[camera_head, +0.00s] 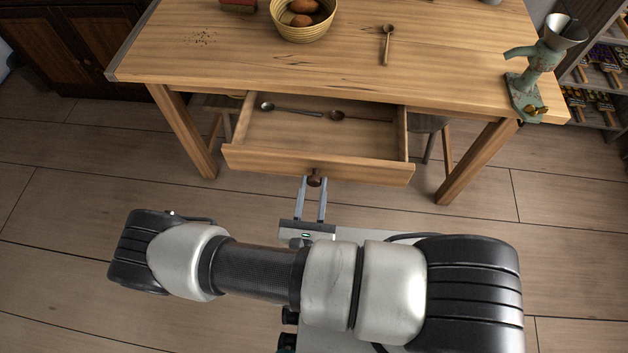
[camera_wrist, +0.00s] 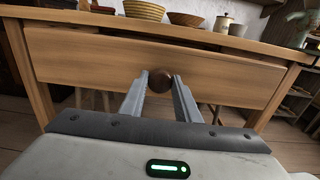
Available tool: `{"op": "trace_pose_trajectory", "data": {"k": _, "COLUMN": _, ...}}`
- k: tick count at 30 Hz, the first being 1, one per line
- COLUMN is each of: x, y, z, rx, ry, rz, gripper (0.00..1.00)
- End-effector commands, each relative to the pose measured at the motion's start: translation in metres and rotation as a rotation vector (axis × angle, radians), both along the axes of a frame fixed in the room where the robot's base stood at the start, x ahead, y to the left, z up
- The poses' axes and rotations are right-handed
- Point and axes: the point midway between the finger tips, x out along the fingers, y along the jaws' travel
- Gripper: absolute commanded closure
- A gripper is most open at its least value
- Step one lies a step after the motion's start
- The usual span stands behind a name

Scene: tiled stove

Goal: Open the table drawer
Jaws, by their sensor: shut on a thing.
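The wooden table (camera_head: 250,60) has its drawer (camera_head: 300,163) pulled out toward me, showing the inside. Two spoons lie in it: a metal one (camera_head: 290,109) and a wooden one (camera_head: 355,117). The drawer's dark round knob (camera_head: 315,178) is at the middle of its front. My gripper (camera_head: 315,181) is at the knob, with a finger on each side of it, shut on it. In the wrist view the knob (camera_wrist: 160,80) shows between the two fingertips (camera_wrist: 160,77), and the drawer front (camera_wrist: 110,62) fills the width behind it.
On the tabletop are a yellow basket (camera_head: 303,28) with brown items, a wooden spoon (camera_head: 387,45) and a clamped green grinder (camera_head: 535,70) at the right edge. Stools (camera_head: 428,125) stand under the table. A shelf (camera_head: 600,80) is at right. Floor in front is open.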

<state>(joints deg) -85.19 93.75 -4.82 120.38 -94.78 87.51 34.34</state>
Motion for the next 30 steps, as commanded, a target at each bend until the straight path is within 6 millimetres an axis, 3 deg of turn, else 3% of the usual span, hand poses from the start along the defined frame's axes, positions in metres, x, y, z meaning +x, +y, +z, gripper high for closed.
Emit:
{"op": "trace_pose_trajectory", "data": {"k": 7, "x": 0.0, "y": 0.0, "z": -0.001, "rx": 0.0, "ry": 0.002, "rz": -0.002, "gripper": 1.0}}
{"op": "trace_pose_trajectory", "data": {"k": 8, "x": 0.0, "y": 0.0, "z": -0.001, "rx": 0.0, "ry": 0.002, "rz": -0.002, "gripper": 0.69}}
{"op": "trace_pose_trajectory", "data": {"k": 11, "x": 0.0, "y": 0.0, "z": -0.001, "rx": 0.0, "ry": 0.002, "rz": -0.001, "gripper": 0.53}}
{"op": "trace_pose_trajectory", "data": {"k": 23, "x": -0.007, "y": 0.001, "z": -0.001, "rx": 0.001, "ry": 0.003, "rz": 0.001, "gripper": 0.53}}
{"op": "trace_pose_trajectory", "data": {"k": 30, "x": -0.053, "y": 0.003, "z": 0.0, "rx": 0.001, "ry": 0.004, "rz": 0.003, "gripper": 0.53}}
